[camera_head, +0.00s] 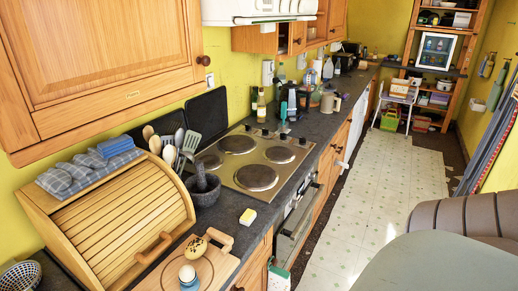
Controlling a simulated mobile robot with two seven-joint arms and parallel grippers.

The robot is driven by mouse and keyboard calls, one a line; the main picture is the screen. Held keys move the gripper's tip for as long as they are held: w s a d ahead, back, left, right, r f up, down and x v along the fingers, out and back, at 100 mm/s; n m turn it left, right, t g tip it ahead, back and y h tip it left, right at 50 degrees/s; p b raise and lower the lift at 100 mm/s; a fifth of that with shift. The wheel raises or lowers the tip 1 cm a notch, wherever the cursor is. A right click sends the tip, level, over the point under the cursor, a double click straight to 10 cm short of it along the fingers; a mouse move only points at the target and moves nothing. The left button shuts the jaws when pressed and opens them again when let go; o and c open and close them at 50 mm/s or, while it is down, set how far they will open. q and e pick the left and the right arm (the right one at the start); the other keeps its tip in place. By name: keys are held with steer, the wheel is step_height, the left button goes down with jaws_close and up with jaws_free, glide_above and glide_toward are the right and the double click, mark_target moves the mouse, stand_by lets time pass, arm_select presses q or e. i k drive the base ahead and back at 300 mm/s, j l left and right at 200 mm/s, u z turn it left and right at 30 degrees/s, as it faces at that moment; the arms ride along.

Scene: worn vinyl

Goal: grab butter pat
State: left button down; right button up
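A small yellow-and-white block (248,217), which looks like the butter pat, lies on the dark grey counter (240,240) near its front edge. It is just right of the stone mortar (204,190) and in front of the hob (257,178). Nothing covers it. Neither of my grippers shows in the head view.
A wooden bread box (118,214) stands at the left, with a cutting board (212,268) carrying a bun and an egg in a cup before it. Utensils stand behind the mortar. A grey-green rounded surface (440,265) and a brown padded seat (480,215) are at lower right. The floor (385,190) between is clear.

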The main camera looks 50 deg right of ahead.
mark_target(247, 219)
steer(key=z, duration=1.5)
steer(key=i+l, duration=0.2)
steer(key=l, duration=0.15)
steer(key=i+l, duration=0.15)
steer(key=l, duration=0.25)
steer(key=l+u, duration=0.1)
steer(key=u, duration=0.3)
steer(key=i+l+u, duration=0.1)
steer(key=u, duration=0.35)
steer(key=l+u, duration=0.1)
steer(key=u, duration=0.3)
steer(key=l+u, duration=0.1)
steer(key=u, duration=0.3)
